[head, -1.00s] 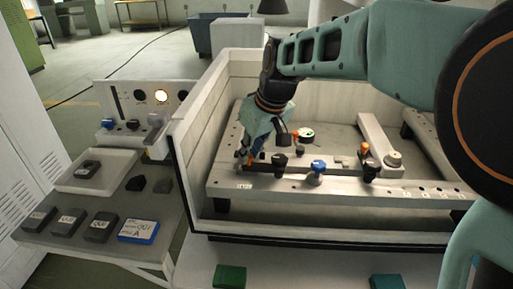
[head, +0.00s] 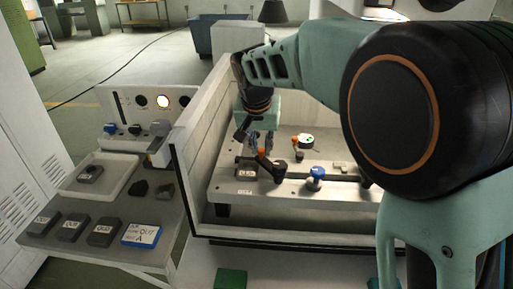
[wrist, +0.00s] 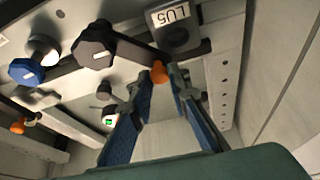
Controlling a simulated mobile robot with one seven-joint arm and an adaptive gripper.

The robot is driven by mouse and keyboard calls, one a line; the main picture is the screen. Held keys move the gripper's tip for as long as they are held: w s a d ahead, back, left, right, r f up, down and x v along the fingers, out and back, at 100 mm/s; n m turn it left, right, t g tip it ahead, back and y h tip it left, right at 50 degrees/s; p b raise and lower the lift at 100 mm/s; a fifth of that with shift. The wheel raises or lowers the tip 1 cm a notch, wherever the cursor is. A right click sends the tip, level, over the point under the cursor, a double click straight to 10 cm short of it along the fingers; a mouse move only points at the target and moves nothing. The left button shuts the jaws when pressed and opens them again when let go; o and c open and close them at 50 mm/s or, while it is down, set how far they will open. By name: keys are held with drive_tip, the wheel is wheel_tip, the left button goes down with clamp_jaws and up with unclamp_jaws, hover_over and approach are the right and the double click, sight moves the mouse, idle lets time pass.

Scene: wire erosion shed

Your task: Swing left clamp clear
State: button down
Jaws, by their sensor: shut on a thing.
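The left clamp has a black knob (wrist: 95,48) and a dark arm ending in an orange tip (wrist: 158,72). In the head view its orange tip (head: 262,152) points up and back from the knob, at the left of the fixture rail. My gripper (wrist: 161,78) is shut on the orange tip, with a finger on each side. In the head view my gripper (head: 261,146) is at the clamp's rear end. A grey block (wrist: 178,36) labelled LU5 lies beside the clamp arm. The block also shows in the head view (head: 246,169), left of the clamp.
A blue-topped knob (head: 316,174) stands right of the clamp. A round item with a green display (head: 305,140) lies behind it. The tank wall (head: 190,160) rises close on the left. My arm hides the fixture's right side. Labelled blocks (head: 72,228) sit on the side table.

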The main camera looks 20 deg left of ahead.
sight(266, 162)
drive_tip(key=w+d+m+h, duration=0.1)
drive_tip(key=m, duration=0.1)
drive_tip(key=w+m+p, duration=0.1)
drive_tip(key=m, duration=0.1)
drive_tip(key=shift+w+d+h, duration=0.15)
drive_tip(key=shift+d+h, duration=0.25)
drive_tip(key=shift+w+d+m+h+p, duration=0.3)
drive_tip(key=shift+d+m, duration=0.2)
drive_tip(key=shift+m, duration=0.5)
drive_tip(key=shift+w+d+m+h+p, duration=0.15)
drive_tip(key=shift+w+d+m+h, duration=0.25)
drive_tip(key=shift+m, duration=0.6)
drive_tip(key=shift+s+d, duration=0.15)
drive_tip(key=c, duration=1.8)
unclamp_jaws()
drive_tip(key=v, duration=1.2)
